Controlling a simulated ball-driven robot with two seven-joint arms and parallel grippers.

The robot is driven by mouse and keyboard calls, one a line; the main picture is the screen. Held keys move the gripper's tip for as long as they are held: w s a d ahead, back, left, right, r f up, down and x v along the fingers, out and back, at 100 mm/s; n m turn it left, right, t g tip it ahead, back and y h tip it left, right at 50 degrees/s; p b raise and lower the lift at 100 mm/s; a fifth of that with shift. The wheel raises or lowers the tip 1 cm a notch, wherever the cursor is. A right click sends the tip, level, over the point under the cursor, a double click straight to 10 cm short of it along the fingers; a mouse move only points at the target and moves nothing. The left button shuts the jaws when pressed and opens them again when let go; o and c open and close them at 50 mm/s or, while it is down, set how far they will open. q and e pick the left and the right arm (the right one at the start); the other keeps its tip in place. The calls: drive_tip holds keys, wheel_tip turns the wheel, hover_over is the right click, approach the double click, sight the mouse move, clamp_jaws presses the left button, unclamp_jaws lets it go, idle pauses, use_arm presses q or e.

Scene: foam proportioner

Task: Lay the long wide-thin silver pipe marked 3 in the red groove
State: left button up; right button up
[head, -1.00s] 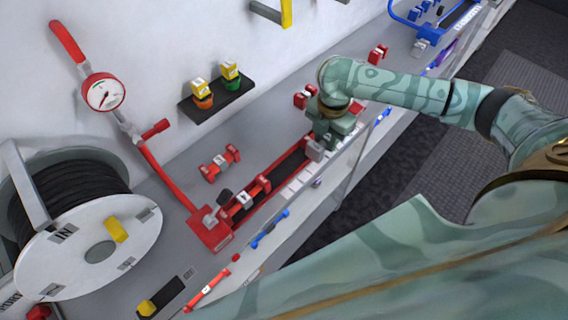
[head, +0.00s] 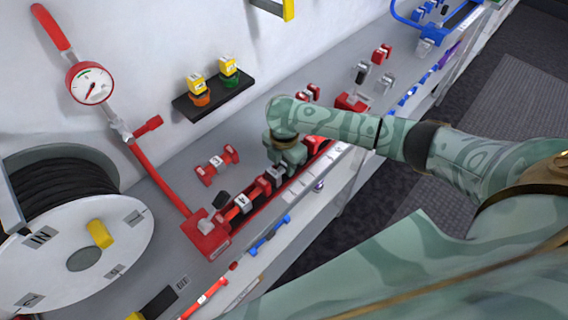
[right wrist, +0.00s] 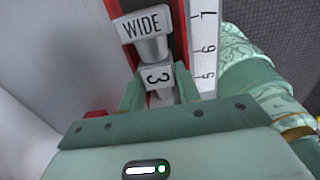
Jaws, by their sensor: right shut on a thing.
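My right gripper (head: 285,160) is shut on the silver pipe marked 3 (right wrist: 157,77), which also shows at the gripper's left in the head view (head: 275,175). In the right wrist view, the pipe's wider end reads WIDE and its block reads 3. The pipe lies lengthwise over the red groove (head: 257,221), between its red walls; I cannot tell whether it touches the floor. A red pipe (head: 241,204) lies in the groove's left end, close to the silver end. The gripper hides the rest of the pipe. My left gripper is out of view.
A ruler strip (right wrist: 204,50) runs along the groove. A red pipe (head: 217,164) lies on the bench behind it. A blue pipe (head: 270,234) lies in front. A gauge (head: 90,83), hose reel (head: 130,235) and black shelf (head: 212,96) stand at the left and back.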

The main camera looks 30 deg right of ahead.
sight(284, 164)
drive_tip(key=o, duration=1.1)
wheel_tip(284, 164, up, 12)
drive_tip(key=p, duration=0.4)
drive_tip(key=shift+p, duration=0.3)
